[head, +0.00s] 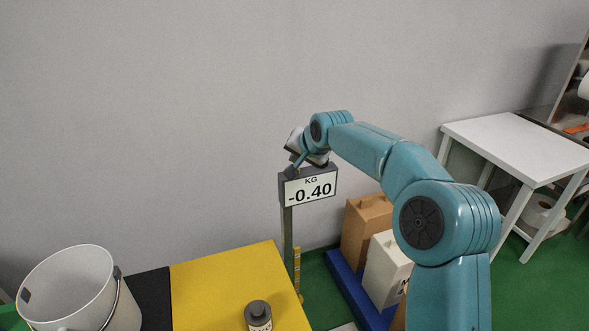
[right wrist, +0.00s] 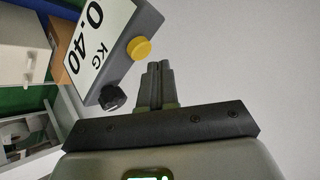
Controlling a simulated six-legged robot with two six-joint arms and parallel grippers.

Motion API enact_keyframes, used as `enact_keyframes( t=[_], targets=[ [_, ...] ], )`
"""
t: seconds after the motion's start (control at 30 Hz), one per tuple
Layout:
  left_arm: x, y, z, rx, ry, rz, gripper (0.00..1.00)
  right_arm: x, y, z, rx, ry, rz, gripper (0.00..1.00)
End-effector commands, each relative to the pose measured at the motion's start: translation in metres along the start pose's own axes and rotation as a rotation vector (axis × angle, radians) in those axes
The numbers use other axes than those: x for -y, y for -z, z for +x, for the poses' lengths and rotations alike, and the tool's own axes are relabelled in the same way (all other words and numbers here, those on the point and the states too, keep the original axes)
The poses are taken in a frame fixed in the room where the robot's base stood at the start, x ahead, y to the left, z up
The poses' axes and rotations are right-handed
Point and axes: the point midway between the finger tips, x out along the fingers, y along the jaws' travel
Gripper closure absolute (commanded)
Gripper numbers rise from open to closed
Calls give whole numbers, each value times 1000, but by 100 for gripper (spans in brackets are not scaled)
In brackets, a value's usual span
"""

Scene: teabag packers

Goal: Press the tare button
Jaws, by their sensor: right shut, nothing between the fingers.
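The scale display (head: 309,187) stands on a post by the wall and reads -0.40 KG in the head view. In the right wrist view the display (right wrist: 95,45) is tilted, with a yellow round button (right wrist: 138,48) and a black knob (right wrist: 112,97) on its top edge. No label shows on either. My right gripper (right wrist: 157,68) is shut and empty. Its fingertips are close beside the yellow button; I cannot tell whether they touch it. In the head view the right gripper is just above the display, partly hidden by its own wrist. My left gripper is out of view.
A yellow and black surface (head: 215,290) lies at the lower left, with a white bucket (head: 70,285) and a dark-lidded container (head: 258,315). Boxes (head: 366,225) stand on a blue pallet (head: 345,283) behind my right arm. A white table (head: 520,140) is at the right.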

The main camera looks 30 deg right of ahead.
Motion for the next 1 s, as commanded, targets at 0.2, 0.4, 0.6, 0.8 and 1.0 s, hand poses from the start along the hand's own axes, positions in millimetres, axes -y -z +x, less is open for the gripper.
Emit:
enact_keyframes(
  t=[0.2, 0.4, 0.6, 0.8, 1.0],
  targets=[
    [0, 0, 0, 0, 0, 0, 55, 0, 0, 0, 0, 0, 0, 100],
    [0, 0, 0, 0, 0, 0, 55, 0, 0, 0, 0, 0, 0, 100],
    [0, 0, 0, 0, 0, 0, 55, 0, 0, 0, 0, 0, 0, 100],
    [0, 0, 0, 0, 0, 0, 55, 0, 0, 0, 0, 0, 0, 100],
    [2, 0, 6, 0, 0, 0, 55, -3, -4, 5, 0, 0, 0, 100]
  ],
)
